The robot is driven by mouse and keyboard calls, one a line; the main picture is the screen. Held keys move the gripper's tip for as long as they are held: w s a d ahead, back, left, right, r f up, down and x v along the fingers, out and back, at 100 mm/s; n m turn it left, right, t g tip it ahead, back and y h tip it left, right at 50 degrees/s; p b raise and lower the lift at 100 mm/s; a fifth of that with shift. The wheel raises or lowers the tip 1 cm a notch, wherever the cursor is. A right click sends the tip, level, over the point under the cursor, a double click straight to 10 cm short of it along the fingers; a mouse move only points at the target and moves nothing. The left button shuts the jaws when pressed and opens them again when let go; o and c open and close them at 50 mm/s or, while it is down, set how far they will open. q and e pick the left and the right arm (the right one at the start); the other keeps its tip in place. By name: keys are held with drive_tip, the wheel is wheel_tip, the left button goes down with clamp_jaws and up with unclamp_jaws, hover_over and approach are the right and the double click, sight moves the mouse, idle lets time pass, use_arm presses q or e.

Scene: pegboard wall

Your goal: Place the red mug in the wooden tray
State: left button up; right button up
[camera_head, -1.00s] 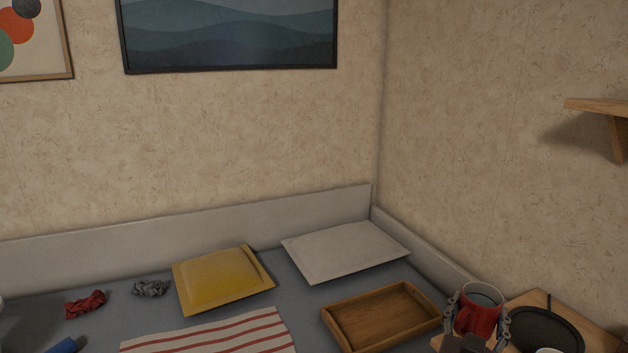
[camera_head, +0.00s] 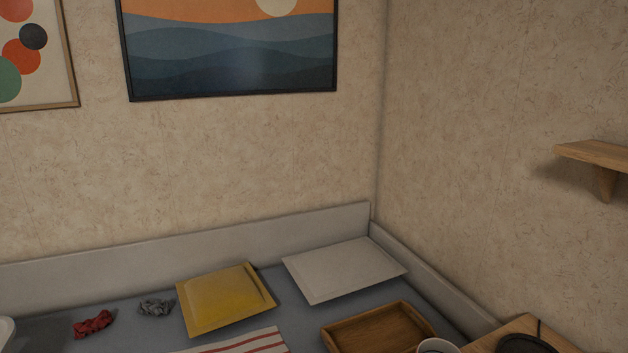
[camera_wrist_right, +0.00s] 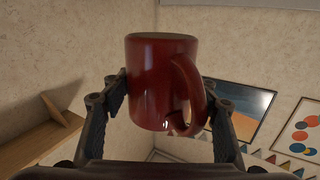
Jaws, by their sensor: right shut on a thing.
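The red mug (camera_wrist_right: 160,85) is upright between the two fingers of my right gripper (camera_wrist_right: 165,105) in the right wrist view, its handle facing right. The gripper is shut on it. My left gripper is not in view.
A wooden board with a dark round item (camera_head: 525,345) is at the right. A wall shelf (camera_head: 595,153) juts out above.

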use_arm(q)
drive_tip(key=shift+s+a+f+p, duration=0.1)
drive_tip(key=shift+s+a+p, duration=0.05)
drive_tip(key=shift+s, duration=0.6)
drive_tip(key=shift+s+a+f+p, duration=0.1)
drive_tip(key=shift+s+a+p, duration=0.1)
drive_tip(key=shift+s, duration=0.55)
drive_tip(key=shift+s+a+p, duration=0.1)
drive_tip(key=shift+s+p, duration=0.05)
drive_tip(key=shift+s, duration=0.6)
use_arm(e)
drive_tip(key=shift+s+a+r+n+y, duration=0.2)
drive_tip(key=shift+s+a+r+y, duration=0.15)
drive_tip(key=shift+s+r, duration=0.25)
drive_tip(key=shift+s+a+r+n+y, duration=0.25)
drive_tip(key=shift+s+a+r, duration=0.2)
drive_tip(key=shift+s+r, duration=0.15)
